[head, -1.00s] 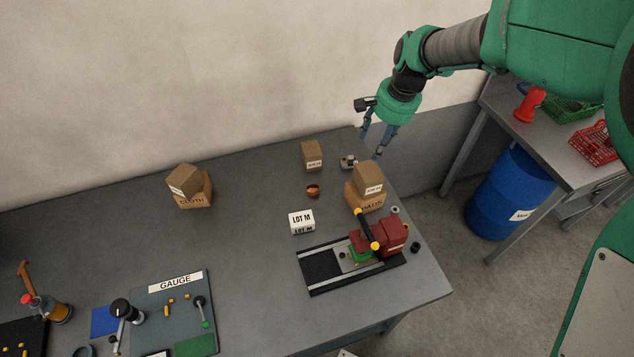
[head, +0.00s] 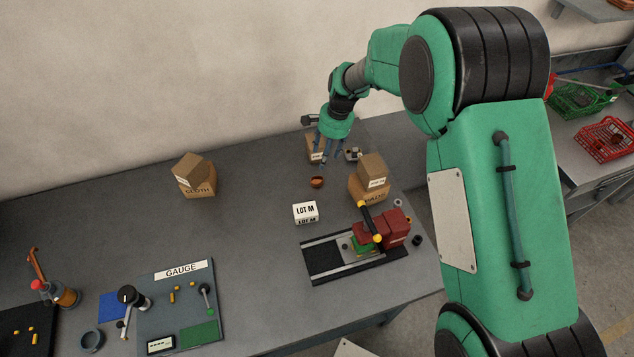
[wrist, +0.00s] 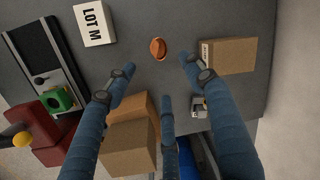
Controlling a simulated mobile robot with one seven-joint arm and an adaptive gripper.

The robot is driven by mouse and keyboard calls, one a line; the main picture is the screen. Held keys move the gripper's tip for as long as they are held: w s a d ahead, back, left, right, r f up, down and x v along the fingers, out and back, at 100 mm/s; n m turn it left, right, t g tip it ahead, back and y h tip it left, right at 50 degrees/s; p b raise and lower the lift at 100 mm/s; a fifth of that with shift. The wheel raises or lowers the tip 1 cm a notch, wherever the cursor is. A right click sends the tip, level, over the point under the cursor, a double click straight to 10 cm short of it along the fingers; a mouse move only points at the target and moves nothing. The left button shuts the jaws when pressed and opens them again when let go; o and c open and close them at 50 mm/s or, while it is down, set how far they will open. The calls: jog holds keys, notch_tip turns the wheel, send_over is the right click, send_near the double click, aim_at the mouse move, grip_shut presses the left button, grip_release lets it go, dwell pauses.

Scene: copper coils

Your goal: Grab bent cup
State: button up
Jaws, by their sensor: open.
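A small copper-coloured cup (head: 317,182) stands on the grey table between the cardboard boxes and the white LOT M block. It also shows in the wrist view (wrist: 158,49), near the top middle, beyond my fingertips. Its exact shape is too small to tell. My gripper (head: 328,160) is open and empty, above the table just behind the cup. In the wrist view its blue fingers (wrist: 158,80) are spread, with the cup ahead of the gap between them and apart from them.
Stacked boxes (head: 368,187) stand right of the cup. Another box (head: 314,150) and a small metal part (head: 353,154) lie close to my gripper. The LOT M block (head: 305,212) and a red-and-black fixture (head: 355,250) are in front.

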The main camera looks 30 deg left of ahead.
send_over(318, 177)
jog(key=d, duration=0.2)
jog(key=shift+s+a+f+b, duration=0.1)
jog(key=shift+s+f, duration=0.05)
jog(key=shift+f, duration=1.25)
jog(key=shift+s+a+f+b, duration=0.1)
jog(key=shift+s+f, duration=0.05)
jog(key=shift+f, duration=1.25)
jog(key=shift+s+f+b, duration=0.1)
jog(key=shift+s+f, duration=0.05)
jog(key=shift+f, duration=1.25)
jog(key=shift+f, duration=0.15)
jog(key=shift+s+a+f, duration=0.1)
jog(key=shift+a+f, duration=0.05)
jog(key=shift+f, duration=0.65)
jog(key=shift+s+a+f, duration=0.1)
jog(key=shift+a+f, duration=0.05)
jog(key=shift+f, duration=0.65)
jog(key=shift+s+a+f, duration=0.1)
jog(key=shift+a+f, duration=0.05)
jog(key=shift+f, duration=0.65)
jog(key=c, duration=1.1)
